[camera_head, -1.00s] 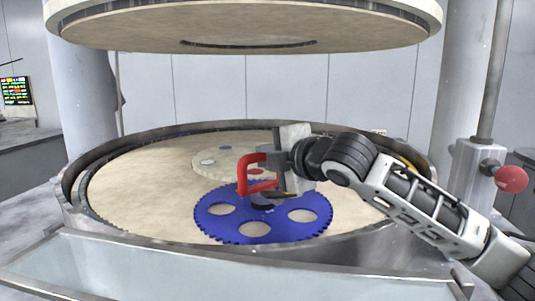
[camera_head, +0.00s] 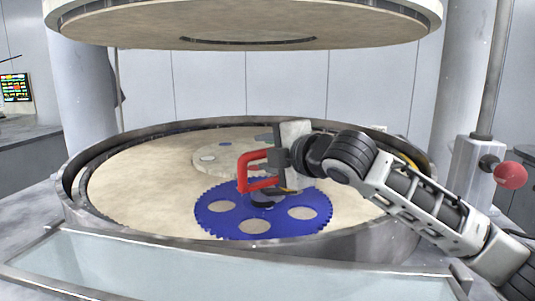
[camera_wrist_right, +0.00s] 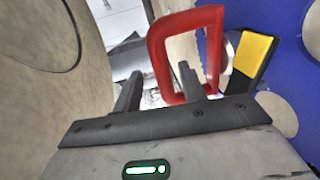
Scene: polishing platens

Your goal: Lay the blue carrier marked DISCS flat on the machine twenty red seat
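The blue carrier (camera_head: 240,228) is a toothed disc with round holes, lying on the pale lower platen (camera_head: 130,190); I cannot read its marking. A red C-shaped handle (camera_head: 242,172) stands over it; it also shows in the right wrist view (camera_wrist_right: 212,48). My right gripper (camera_head: 262,160) is at the handle, above the carrier. In the wrist view its two fingers (camera_wrist_right: 160,88) are apart, with a red bar showing between them and gaps beside it. Firm contact is not visible. A red seat cannot be made out. My left gripper is out of view.
The large upper platen (camera_head: 240,28) hangs over the machine. A metal rim (camera_head: 330,248) surrounds the lower platen, with a clear panel (camera_head: 220,268) in front. A pale disc (camera_head: 228,160) lies behind the carrier. A red-knobbed lever (camera_head: 510,176) stands at right. The platen's left side is clear.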

